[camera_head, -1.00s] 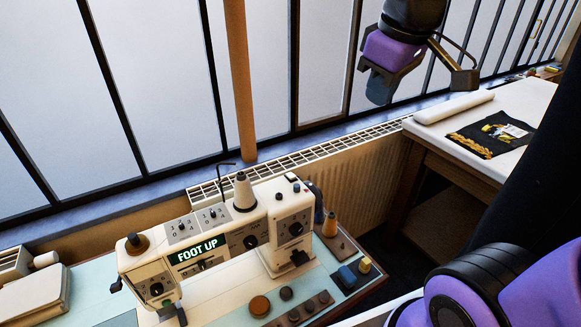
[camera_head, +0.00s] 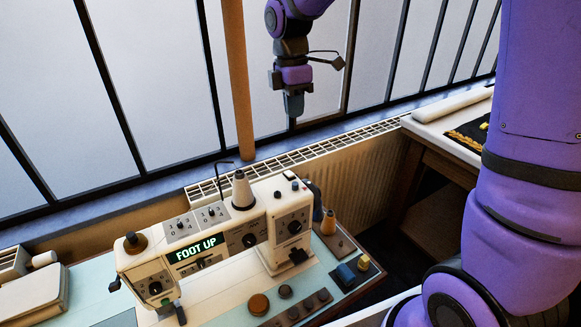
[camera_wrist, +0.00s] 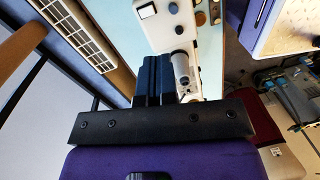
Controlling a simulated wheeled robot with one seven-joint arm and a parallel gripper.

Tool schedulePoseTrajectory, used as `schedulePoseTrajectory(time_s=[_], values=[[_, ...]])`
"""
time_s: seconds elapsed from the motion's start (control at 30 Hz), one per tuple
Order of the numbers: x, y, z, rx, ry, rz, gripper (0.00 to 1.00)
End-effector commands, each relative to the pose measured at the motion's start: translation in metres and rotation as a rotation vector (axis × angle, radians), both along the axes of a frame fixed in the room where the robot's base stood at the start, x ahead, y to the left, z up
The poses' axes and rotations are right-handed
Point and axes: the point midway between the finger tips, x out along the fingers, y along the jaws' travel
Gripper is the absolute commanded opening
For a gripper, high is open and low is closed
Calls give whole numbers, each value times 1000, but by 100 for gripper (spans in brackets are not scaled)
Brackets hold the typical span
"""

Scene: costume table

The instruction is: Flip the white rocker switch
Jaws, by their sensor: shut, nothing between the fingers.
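The white sewing machine (camera_head: 291,248) stands on a pale blue table, with a lit display (camera_head: 196,248) reading FOOT UP. Its front carries dark dials, and small dark controls (camera_head: 279,195) sit on top at its right end. My gripper (camera_head: 294,106) is in the air above and behind the machine, in front of the window, pointing down. Its fingers (camera_wrist: 152,78) are shut and empty in the wrist view. Part of the white machine (camera_wrist: 168,28) shows beyond the fingertips, apart from them.
A grey-white thread cone (camera_head: 242,190) and a thin bent rod (camera_head: 224,172) rise from the machine's top. A radiator (camera_head: 350,175) lies behind; a white table (camera_head: 440,115) is at right.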

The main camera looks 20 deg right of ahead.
Motion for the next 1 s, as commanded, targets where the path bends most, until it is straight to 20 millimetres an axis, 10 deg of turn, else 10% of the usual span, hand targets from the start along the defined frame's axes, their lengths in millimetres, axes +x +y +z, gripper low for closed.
schedulePoseTrajectory(time_s=[0.47,1.0], values=[[20,12,-40,23,65,166,0],[4,9,-134,23,65,164,0]])
